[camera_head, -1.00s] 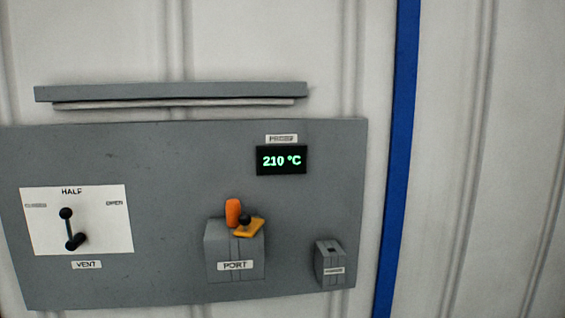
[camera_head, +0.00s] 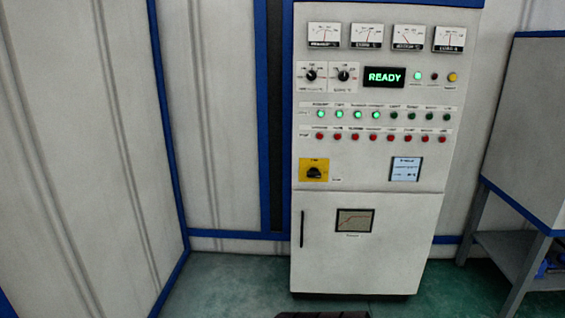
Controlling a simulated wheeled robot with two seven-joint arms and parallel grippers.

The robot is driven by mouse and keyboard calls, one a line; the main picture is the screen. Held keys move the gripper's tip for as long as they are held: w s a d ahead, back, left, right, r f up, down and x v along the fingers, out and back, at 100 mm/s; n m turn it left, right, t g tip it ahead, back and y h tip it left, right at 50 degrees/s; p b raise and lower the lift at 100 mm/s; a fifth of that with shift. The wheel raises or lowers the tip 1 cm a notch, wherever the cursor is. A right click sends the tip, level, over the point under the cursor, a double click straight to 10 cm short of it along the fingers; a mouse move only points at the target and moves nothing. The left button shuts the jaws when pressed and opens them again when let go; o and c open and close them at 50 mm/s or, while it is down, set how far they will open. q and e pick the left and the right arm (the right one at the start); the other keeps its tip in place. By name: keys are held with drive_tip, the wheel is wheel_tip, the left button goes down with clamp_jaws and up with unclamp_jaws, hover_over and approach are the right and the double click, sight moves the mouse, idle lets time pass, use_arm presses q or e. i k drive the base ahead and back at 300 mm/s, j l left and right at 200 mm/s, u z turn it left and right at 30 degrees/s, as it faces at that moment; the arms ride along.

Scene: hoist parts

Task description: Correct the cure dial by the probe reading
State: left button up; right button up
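A tall white control cabinet (camera_head: 366,250) stands in the middle right of the head view. Two black dials on white plates sit at its upper left, a left dial (camera_head: 311,75) and a right dial (camera_head: 344,75). Their small labels are too blurred to read, so I cannot tell which is the cure dial. A display (camera_head: 385,77) beside them reads READY in green. The probe display is out of view now; a second ago it read 210 °C. Neither of my grippers is in view.
Several gauges (camera_head: 325,36), green lamps (camera_head: 339,114) and red buttons (camera_head: 338,136) fill the cabinet front, with a yellow-plated switch (camera_head: 314,170) below. A grey table (camera_head: 510,250) stands at the right.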

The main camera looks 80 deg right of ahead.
sight(344, 75)
drive_tip(key=z, duration=3.35)
drive_tip(key=i+l, duration=0.1)
drive_tip(key=i, duration=0.25)
drive_tip(key=u, duration=0.05)
